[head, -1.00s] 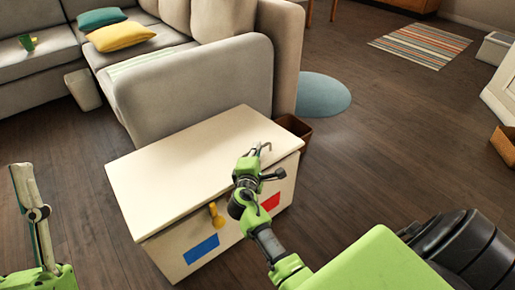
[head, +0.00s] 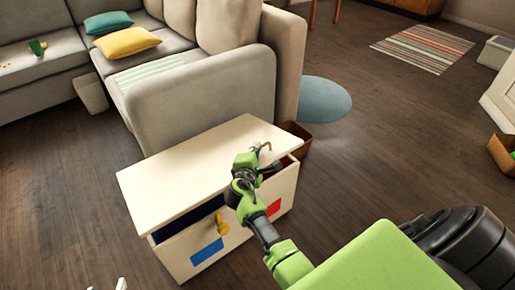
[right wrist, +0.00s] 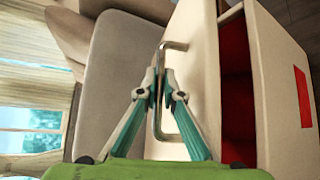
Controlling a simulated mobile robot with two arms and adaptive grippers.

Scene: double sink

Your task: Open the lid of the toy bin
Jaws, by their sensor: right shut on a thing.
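A metal bar handle (right wrist: 160,128) is on the lid. My right gripper (head: 266,158) is shut on this handle near the lid's right end; its fingers also show in the right wrist view (right wrist: 160,80). Only a tip of my left gripper (head: 121,284) shows at the bottom edge of the head view.
A grey sofa (head: 200,98) stands close behind the bin, with teal and yellow cushions. A brown basket (head: 298,137) is beside the bin's back right. A striped rug (head: 423,48) lies farther back.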

